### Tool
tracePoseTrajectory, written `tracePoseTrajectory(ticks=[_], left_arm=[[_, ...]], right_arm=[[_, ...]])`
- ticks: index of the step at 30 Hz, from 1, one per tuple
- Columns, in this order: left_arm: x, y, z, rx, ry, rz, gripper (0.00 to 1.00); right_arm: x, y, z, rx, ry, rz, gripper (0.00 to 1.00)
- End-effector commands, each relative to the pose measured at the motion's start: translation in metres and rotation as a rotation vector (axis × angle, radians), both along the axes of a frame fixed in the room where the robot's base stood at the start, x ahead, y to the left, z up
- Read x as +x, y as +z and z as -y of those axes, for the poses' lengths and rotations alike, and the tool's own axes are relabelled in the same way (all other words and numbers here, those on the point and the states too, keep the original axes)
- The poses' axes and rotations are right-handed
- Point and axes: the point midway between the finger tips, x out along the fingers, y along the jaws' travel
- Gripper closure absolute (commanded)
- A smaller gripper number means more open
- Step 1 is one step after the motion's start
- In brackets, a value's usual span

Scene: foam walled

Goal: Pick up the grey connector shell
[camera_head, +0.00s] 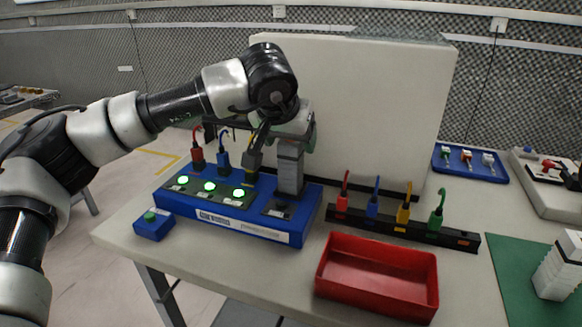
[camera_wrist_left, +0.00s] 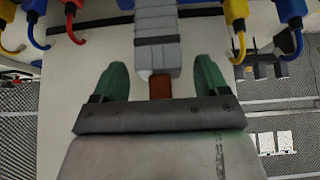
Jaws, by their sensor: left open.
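The grey connector shell (camera_head: 290,168) is a tall ribbed block standing upright at the right end of the blue test station (camera_head: 240,229). My left gripper (camera_head: 287,133) is at the top of the shell, reaching over from the left and partly hiding it. In the left wrist view the shell (camera_wrist_left: 158,42) comes in from the top. Its end, with a small reddish-brown piece, lies between the green fingertips of the left gripper (camera_wrist_left: 161,80). The fingers are open, with a clear gap on each side of the shell. My right gripper is not seen.
A red bin (camera_head: 378,290) sits in front. A black rack (camera_head: 400,228) with red, blue, yellow and green hooked plugs stands behind it. Coloured plugs and lit green lamps are on the station left of the shell. A light panel (camera_head: 390,100) rises behind.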

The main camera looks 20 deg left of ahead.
Motion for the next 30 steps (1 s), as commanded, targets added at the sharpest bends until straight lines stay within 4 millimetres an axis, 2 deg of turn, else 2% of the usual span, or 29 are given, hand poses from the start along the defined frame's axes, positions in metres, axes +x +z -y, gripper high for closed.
tracePoseTrajectory(ticks=[2,15,25,30], left_arm=[[0.000,0.000,0.000,0.000,0.000,0.000,0.27],[0.000,0.001,0.000,0.000,0.000,0.000,0.94],[0.000,0.004,0.000,-0.001,-0.001,0.002,0.95],[0.000,0.016,0.000,-0.001,0.001,0.002,0.95]], right_arm=[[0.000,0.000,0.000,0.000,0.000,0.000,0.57],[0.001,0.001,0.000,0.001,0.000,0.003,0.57],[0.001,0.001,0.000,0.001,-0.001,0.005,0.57],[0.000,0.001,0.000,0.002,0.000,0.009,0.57]])
